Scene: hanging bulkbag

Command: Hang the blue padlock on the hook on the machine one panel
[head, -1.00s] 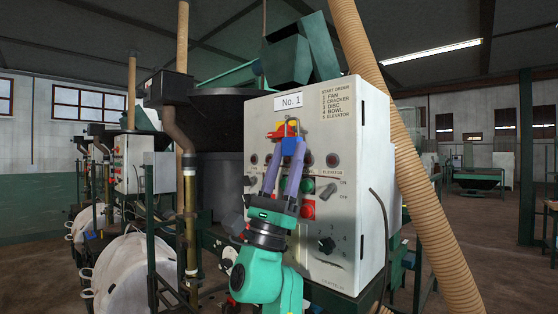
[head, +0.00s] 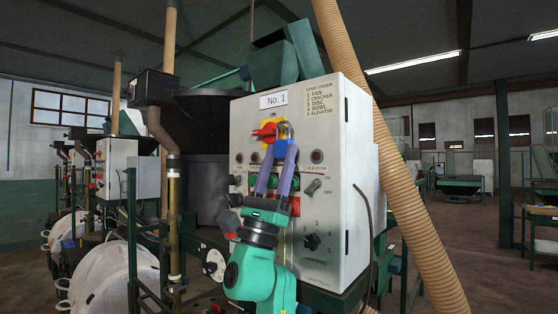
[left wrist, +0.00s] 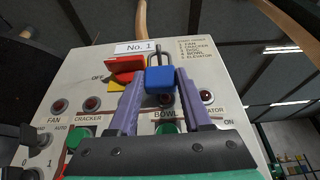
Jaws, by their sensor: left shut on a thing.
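My left gripper (head: 276,168) is shut on the blue padlock (head: 281,149), with its purple fingers on both sides of the body. The padlock also shows in the left wrist view (left wrist: 160,79), upright, with its dark shackle pointing up. It is in front of the machine one panel (head: 330,215), which carries the "No. 1" label (head: 273,100). The padlock is just right of the red switch handle (head: 265,131) on its yellow plate (left wrist: 90,88). My right gripper is out of view.
Below the padlock are a row of indicator lamps (head: 317,156), green and red buttons and a rotary knob (head: 312,242). A ribbed tan hose (head: 390,160) runs down right of the panel. A dark hopper and brown pipe (head: 163,130) stand left.

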